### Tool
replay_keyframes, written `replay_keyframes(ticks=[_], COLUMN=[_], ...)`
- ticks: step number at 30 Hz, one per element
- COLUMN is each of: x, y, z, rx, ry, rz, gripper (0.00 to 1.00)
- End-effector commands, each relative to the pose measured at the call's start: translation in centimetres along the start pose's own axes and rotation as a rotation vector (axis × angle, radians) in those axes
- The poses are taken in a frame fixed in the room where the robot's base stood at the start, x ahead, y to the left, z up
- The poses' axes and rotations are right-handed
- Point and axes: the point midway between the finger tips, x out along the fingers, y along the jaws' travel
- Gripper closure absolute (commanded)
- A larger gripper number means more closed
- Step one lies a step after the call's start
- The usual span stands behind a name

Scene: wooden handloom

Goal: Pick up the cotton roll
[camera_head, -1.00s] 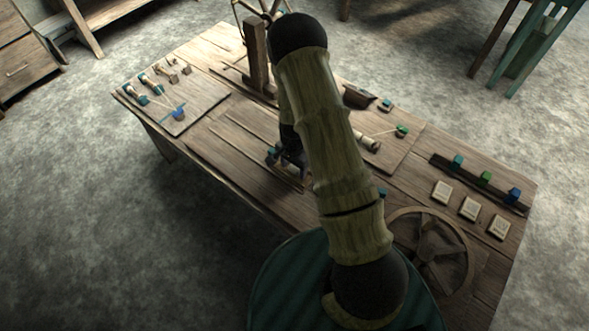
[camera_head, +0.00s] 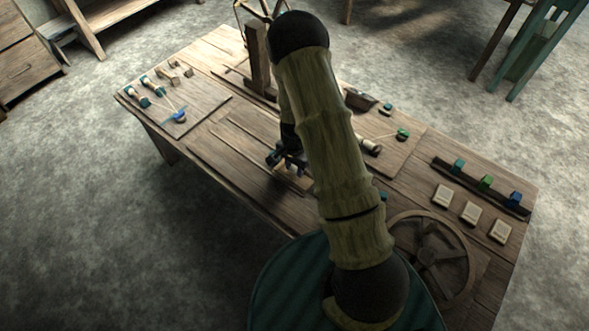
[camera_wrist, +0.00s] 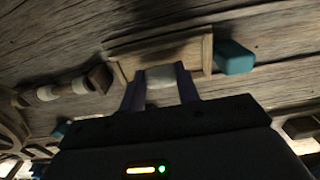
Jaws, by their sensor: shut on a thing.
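The cotton roll (camera_wrist: 160,77) looks like a small pale, whitish piece between my gripper's two dark fingers in the wrist view. My gripper (camera_wrist: 160,92) is shut on it. A light wooden piece (camera_wrist: 208,52) lies just behind the roll in that view; I cannot tell whether they touch. In the head view my gripper (camera_head: 291,163) is over the middle of the table (camera_head: 222,168), near its front edge. My arm hides part of the table there, and the roll is too small to make out.
A teal block (camera_wrist: 234,57) lies right of the wooden piece, and a spool-like wooden rod (camera_wrist: 62,89) lies left. A wooden post (camera_head: 257,58) stands behind my gripper. A spoked wheel (camera_head: 430,255) and a rack with coloured blocks (camera_head: 470,180) are at right.

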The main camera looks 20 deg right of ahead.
Motion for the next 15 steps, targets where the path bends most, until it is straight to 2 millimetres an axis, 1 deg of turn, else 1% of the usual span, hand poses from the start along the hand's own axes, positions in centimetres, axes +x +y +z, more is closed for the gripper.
replay_keyframes(ticks=[1,9,12,15], x=[-1.1,-6.4,-7.7,-8.2], y=[-0.1,-0.1,-0.1,0.0], z=[0.0,0.0,0.0,0.0], rx=[-0.001,-0.002,-0.002,-0.001], ry=[0.002,0.003,0.002,0.001], rz=[-0.003,-0.003,-0.002,-0.001], gripper=[0.89,0.89,0.89,0.89])
